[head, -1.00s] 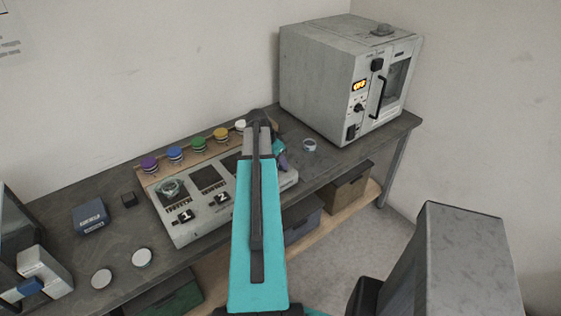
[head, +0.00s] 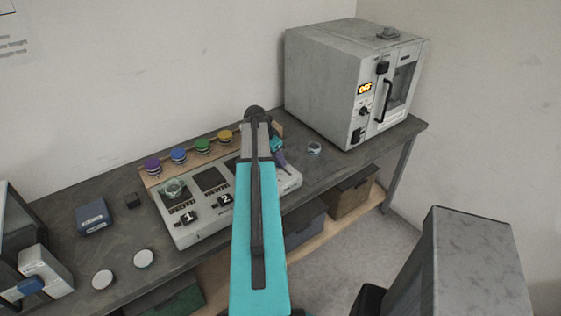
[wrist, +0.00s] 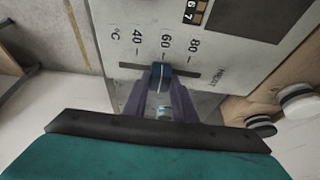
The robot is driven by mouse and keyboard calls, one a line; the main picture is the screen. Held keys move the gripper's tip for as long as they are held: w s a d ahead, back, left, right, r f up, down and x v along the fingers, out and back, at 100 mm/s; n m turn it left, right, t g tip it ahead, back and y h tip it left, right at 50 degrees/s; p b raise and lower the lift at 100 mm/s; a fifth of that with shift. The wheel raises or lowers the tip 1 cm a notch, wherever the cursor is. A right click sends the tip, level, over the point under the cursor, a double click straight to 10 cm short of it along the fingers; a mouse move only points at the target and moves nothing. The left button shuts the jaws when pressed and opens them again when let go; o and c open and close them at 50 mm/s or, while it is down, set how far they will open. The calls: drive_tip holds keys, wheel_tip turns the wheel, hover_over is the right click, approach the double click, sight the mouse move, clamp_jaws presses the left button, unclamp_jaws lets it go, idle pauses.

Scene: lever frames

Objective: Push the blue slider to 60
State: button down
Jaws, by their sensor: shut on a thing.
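The blue slider (wrist: 161,72) sits in a dark slot on the light panel in the wrist view, below the printed 60 of a 40, 60, 80 °C scale (wrist: 166,44). A white line on its top points roughly at the 60 mark. My gripper (wrist: 160,80) has its purple fingers shut on the slider, one on each side. In the head view my gripper (head: 280,158) is at the right end of the control panel (head: 185,235); my arm hides part of the panel, and the slider cannot be made out there.
Purple, blue, green and yellow buttons (head: 203,146) stand along the panel's back. A grey oven-like box (head: 325,85) with an OFF display stands to the right. Two round discs (head: 144,258) lie at the front left.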

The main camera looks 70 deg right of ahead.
drive_tip(key=c, duration=1.4)
unclamp_jaws()
drive_tip(key=shift+c, duration=0.2)
drive_tip(key=shift+a+r, duration=0.1)
drive_tip(key=shift+r, duration=0.05)
drive_tip(key=b+v, duration=0.4)
drive_tip(key=v, duration=0.9)
drive_tip(key=shift+a+r, duration=0.2)
drive_tip(key=shift+w, duration=0.1)
